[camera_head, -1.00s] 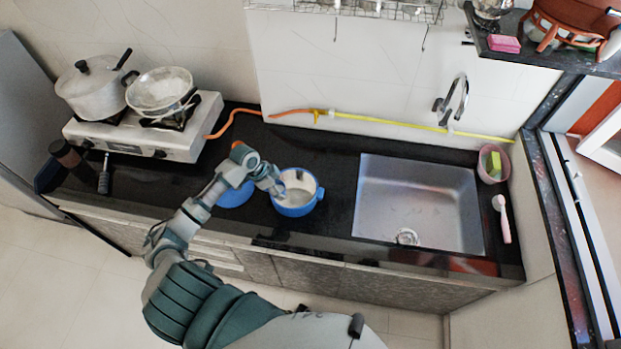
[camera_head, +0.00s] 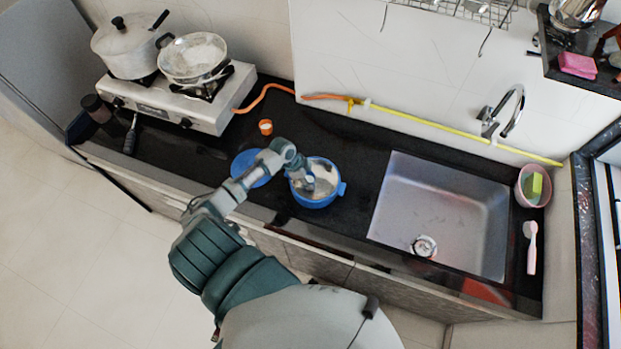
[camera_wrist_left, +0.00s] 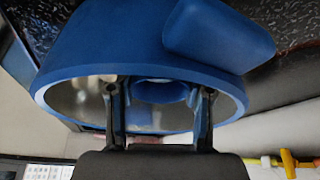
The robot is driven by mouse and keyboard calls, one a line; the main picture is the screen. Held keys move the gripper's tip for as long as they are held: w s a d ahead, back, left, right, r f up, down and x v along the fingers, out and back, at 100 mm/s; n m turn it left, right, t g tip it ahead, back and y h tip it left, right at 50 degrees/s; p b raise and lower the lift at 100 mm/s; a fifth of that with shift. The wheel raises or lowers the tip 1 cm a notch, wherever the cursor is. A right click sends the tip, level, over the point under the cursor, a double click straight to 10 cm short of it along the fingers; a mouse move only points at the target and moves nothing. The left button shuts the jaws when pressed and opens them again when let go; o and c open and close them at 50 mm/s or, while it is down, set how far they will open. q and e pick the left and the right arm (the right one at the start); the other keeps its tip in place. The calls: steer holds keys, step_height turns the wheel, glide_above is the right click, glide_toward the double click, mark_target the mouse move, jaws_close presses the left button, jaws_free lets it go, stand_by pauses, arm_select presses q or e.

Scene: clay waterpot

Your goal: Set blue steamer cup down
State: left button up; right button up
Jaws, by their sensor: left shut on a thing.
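The blue steamer cup (camera_head: 320,201) has a pale inside and a blue side handle. It is upright at the black countertop, left of the sink; I cannot tell whether its base touches the counter. My left gripper (camera_head: 305,184) is at its left side, with the fingers over the rim. In the left wrist view the cup (camera_wrist_left: 115,40) fills the upper middle, its handle near the top right. The gripper's two fingers (camera_wrist_left: 160,115) stand apart at the rim, with a blue part between them. The right gripper is not in view.
A blue round dish (camera_head: 248,165) lies left of the cup, partly behind my arm. A small orange item (camera_head: 265,127) stands behind it. The stove (camera_head: 180,98) bears a pot and pan. The sink (camera_head: 445,205) is to the right. Counter behind the cup is clear.

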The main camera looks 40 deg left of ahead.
arm_select(q)
steer(key=shift+s+a+r, duration=0.1)
steer(key=shift+s+a, duration=0.15)
steer(key=shift+a, duration=0.1)
steer(key=o, duration=0.7)
steer(key=shift+f, duration=0.2)
steer(key=shift+w, duration=0.1)
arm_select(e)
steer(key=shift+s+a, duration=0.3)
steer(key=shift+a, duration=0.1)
arm_select(q)
steer(key=shift+d, duration=0.25)
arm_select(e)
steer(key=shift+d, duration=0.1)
